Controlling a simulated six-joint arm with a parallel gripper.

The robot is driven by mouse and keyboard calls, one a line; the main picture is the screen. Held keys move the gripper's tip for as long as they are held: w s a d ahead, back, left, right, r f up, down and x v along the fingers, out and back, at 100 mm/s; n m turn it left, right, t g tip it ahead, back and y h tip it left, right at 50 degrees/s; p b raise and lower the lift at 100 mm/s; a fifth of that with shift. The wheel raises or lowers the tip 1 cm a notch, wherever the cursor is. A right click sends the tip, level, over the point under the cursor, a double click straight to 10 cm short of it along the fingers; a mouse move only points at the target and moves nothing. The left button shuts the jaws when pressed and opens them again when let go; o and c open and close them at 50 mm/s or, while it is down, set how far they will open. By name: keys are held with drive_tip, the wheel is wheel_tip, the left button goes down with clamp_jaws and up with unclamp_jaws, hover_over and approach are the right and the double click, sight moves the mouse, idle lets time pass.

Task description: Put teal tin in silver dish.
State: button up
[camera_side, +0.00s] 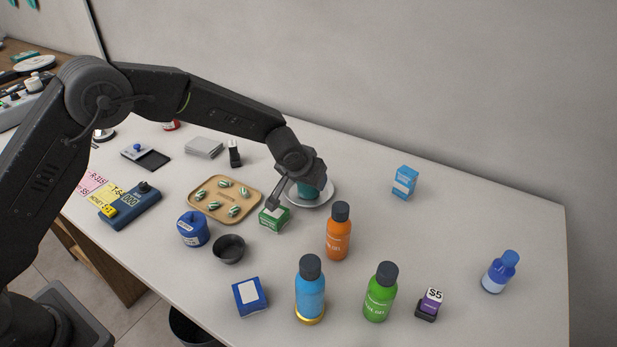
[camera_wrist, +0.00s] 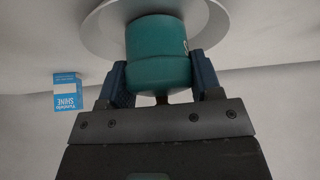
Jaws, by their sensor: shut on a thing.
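The teal tin (camera_wrist: 157,50) is a round, lidded can between the fingers of my gripper (camera_wrist: 160,88) in the wrist view. My gripper is shut on it, with one finger on each side. In the side view, my gripper (camera_side: 298,188) partly hides the tin (camera_side: 309,190). The silver dish (camera_side: 325,194) is a shallow, pale round plate around and beneath the tin. Its rim also shows behind the tin in the wrist view (camera_wrist: 100,32). I cannot tell whether the tin's base touches the dish.
A green box (camera_side: 274,218) and an orange bottle (camera_side: 339,232) stand close in front of the dish. A wooden tray (camera_side: 224,215) with several striped pieces lies to the left. A blue box (camera_side: 405,182) stands to the right. Counter behind the dish is clear.

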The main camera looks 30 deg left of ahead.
drive_tip(key=shift+f, duration=0.1)
drive_tip(key=o, duration=1.2)
drive_tip(key=shift+c, duration=0.2)
drive_tip(key=v, duration=1.2)
drive_tip(key=shift+r, duration=0.25)
drive_tip(key=s+a+r, duration=0.6)
drive_tip(key=s+r, duration=0.2)
drive_tip(key=s+a+r, duration=0.1)
drive_tip(key=s+a, duration=0.1)
drive_tip(key=s, duration=0.9)
drive_tip(key=s+a+r+g, duration=0.1)
drive_tip(key=s+a, duration=0.2)
drive_tip(key=s, duration=0.9)
drive_tip(key=shift+a+r+m, duration=0.25)
drive_tip(key=shift+m, duration=0.05)
